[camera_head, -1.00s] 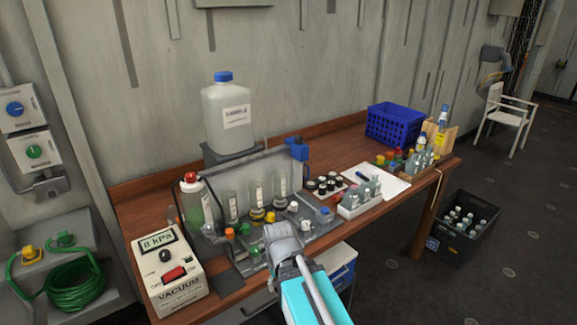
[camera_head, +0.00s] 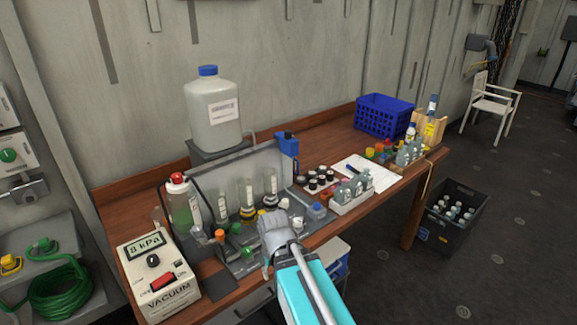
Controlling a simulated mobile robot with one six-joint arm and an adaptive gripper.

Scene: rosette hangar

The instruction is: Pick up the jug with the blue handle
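A large translucent white jug (camera_head: 212,122) with a blue cap and a white label stands upright on a grey stand at the back of the wooden bench (camera_head: 330,131). I see no blue handle on it. A blue part (camera_head: 288,143) stands at the right end of the grey panel, right of the jug; I cannot tell whether it is a handle. My gripper (camera_head: 274,228) is over the bench's front, in front of the glass-tube rack and apart from the jug. It is seen from behind; its fingertips are hidden.
A vacuum unit (camera_head: 157,272), a red-capped bottle (camera_head: 184,207) and several tubes crowd the bench's left half. Small vials (camera_head: 352,196), a blue crate (camera_head: 385,116) and bottles are to the right. A black crate (camera_head: 453,214) sits on the floor.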

